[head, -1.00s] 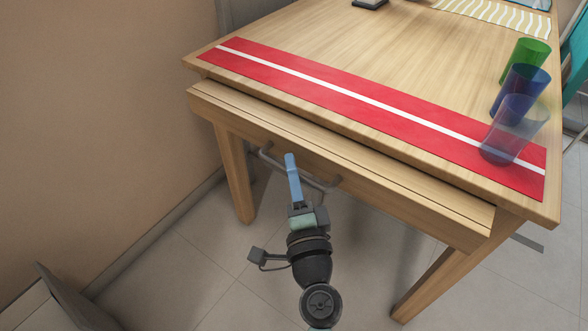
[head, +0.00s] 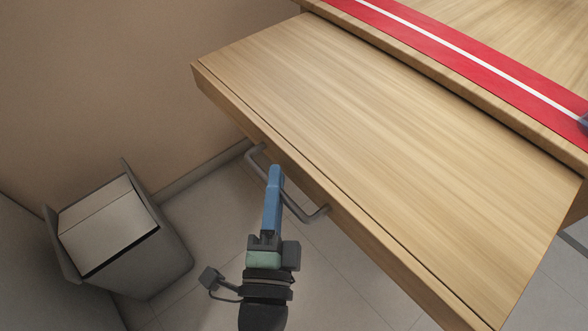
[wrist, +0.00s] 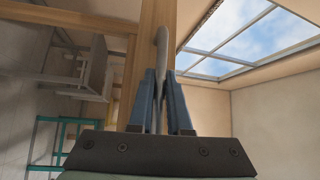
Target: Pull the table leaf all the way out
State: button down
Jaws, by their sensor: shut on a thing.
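The table leaf (head: 370,130) is a pale wooden panel drawn well out from under the tabletop (head: 530,50). A grey metal bar handle (head: 309,213) is fixed to its front edge. My gripper (head: 273,178) has blue fingers and is shut on the handle near its middle. In the wrist view, the two blue fingers of my gripper (wrist: 159,100) close on the handle (wrist: 161,50), with the wooden front edge (wrist: 147,40) behind it. How far the leaf's inner edge reaches under the tabletop is hidden.
A grey bin (head: 135,245) with a pale box-like content stands on the floor at the left, by the wall (head: 90,80). A red runner with a white stripe (head: 480,55) lies on the tabletop. Tiled floor (head: 345,290) shows clear below the leaf.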

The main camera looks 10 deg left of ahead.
jog(key=shift+s+a+f, duration=0.1)
jog(key=shift+s+a, duration=0.1)
jog(key=shift+a, duration=0.05)
jog(key=c, duration=0.9)
grip_release()
jog(key=shift+s, duration=0.1)
jog(key=shift+b+v, duration=1.9)
jog(key=shift+v, duration=4.55)
jog(key=shift+d, duration=0.1)
